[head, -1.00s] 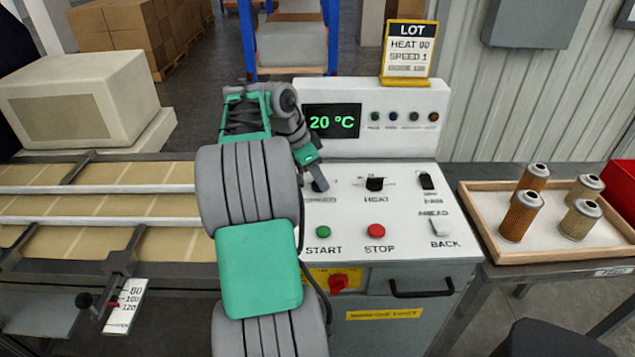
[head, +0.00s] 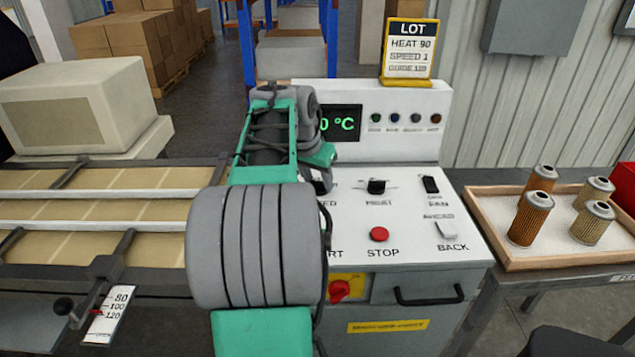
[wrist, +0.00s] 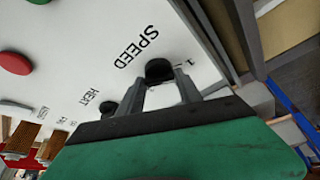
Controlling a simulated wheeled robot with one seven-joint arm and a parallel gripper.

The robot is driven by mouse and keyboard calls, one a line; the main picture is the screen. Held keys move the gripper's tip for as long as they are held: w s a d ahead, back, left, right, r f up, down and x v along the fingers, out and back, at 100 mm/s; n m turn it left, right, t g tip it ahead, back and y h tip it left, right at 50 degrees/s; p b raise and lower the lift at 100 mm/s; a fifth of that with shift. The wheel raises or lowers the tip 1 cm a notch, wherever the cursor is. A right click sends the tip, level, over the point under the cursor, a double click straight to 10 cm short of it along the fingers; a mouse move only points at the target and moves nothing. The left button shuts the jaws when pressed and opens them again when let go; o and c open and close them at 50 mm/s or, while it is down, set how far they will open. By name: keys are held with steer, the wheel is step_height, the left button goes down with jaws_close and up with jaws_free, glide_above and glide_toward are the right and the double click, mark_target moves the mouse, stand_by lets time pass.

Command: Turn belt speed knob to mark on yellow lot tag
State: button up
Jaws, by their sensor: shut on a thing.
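The yellow-framed lot tag (head: 409,52) stands on top of the machine panel and reads HEAT 90, SPEED 1, and a smaller guide line, about 120. The black belt speed knob (wrist: 159,69) shows in the wrist view beside the SPEED label, with a mark that looks like 1 close to its right. My gripper (wrist: 166,86) is shut on this knob, one finger on each side. Its pointer direction cannot be made out. In the head view my arm hides the speed knob and most of its label.
The heat knob (head: 376,187), fan switch (head: 430,185), red stop button (head: 379,234) and back switch (head: 446,230) lie to the right on the panel. A wooden tray (head: 513,263) with several filter cartridges stands further right. The conveyor belt (head: 100,248) is at left.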

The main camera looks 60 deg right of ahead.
stand_by(0.4)
steer(key=o, duration=1.3)
steer(key=shift+o, duration=0.2)
steer(key=shift+r, duration=0.1)
steer(key=p+v, duration=0.1)
steer(key=v, duration=0.6)
steer(key=shift+r, duration=0.3)
steer(key=shift+a, duration=0.15)
